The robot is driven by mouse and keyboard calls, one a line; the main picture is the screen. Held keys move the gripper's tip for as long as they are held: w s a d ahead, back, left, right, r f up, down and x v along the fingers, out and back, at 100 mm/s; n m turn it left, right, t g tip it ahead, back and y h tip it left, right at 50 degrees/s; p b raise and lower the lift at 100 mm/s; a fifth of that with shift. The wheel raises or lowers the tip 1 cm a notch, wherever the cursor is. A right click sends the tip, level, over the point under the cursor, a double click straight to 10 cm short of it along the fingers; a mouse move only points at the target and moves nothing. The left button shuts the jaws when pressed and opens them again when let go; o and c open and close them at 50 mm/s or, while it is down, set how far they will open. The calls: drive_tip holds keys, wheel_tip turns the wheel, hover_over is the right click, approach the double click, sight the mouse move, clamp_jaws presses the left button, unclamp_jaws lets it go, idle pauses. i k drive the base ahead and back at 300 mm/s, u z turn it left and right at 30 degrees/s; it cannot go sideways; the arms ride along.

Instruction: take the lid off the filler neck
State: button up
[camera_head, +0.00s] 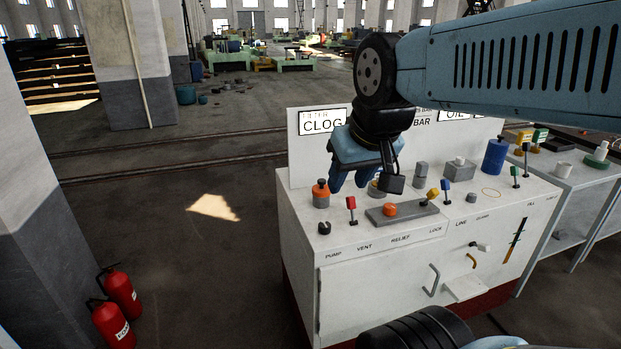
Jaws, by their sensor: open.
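My gripper (353,180) points down over the left back part of a white cabinet top. Its blue fingers are apart, and I see nothing held between them. A short round fitting (377,188) shows just right of the fingers, partly hidden by the gripper and the small black camera on it. I cannot tell for certain which fitting is the filler neck with its lid. Other upright fittings are a grey cylinder with an orange top (321,194) left of the gripper, a plain grey cylinder (421,175) to the right, and a blue cylinder (495,157) farther right.
A grey block carries an orange knob (390,210).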

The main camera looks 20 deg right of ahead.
sight(320, 189)
drive_tip(key=i, duration=0.9)
drive_tip(key=z, duration=0.1)
